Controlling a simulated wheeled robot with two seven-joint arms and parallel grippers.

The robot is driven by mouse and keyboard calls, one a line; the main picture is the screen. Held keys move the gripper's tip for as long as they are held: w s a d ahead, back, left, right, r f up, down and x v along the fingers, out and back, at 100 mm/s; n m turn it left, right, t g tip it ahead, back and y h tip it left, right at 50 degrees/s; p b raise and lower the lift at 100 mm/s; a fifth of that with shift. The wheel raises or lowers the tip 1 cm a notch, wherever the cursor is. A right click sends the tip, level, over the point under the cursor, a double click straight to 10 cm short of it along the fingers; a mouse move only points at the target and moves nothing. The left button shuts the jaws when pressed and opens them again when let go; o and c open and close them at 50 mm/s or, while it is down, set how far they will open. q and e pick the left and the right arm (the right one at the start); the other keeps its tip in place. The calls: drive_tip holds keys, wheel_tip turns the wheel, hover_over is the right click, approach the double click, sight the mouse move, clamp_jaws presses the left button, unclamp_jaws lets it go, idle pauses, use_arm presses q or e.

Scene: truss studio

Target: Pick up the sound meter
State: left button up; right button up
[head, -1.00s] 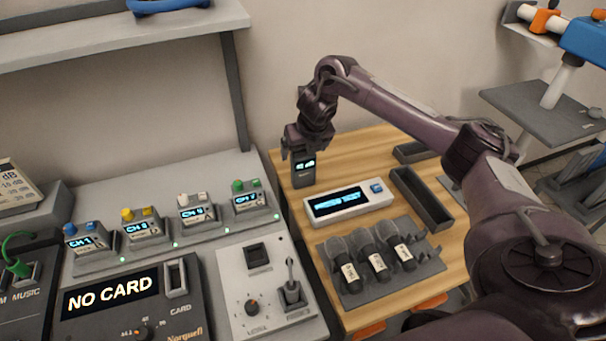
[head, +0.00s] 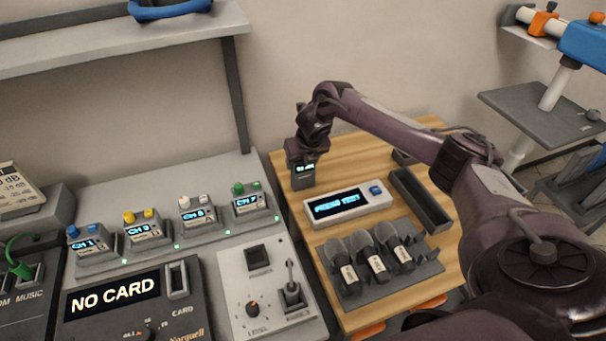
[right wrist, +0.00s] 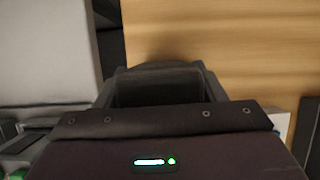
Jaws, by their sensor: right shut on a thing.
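The sound meter (head: 303,179) is a small dark upright box with a lit display. It is at the back left of the wooden table (head: 375,143), and its base looks to be at the table top. My right gripper (head: 301,157) is over it from above and shut on its upper part, which hides the meter's top. In the right wrist view, a dark block (right wrist: 158,90) is between my fingers, with the wood behind. My left gripper is not in view.
A white box with a blue display (head: 347,204) is just right of the meter. Several microphones (head: 370,262) lie in a grey rack in front. A long dark tray (head: 420,201) is further right. The grey console (head: 233,230) borders the table on the left.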

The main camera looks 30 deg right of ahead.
drive_tip(key=c, duration=0.6)
drive_tip(key=shift+o, duration=0.2)
drive_tip(key=shift+r, duration=0.2)
drive_tip(key=shift+w+r, duration=0.1)
drive_tip(key=shift+r, duration=0.5)
wheel_tip(320, 180, up, 8)
drive_tip(key=shift+f+b, duration=0.15)
drive_tip(key=shift+b, duration=0.3)
wheel_tip(320, 180, up, 11)
drive_tip(key=p, duration=0.5)
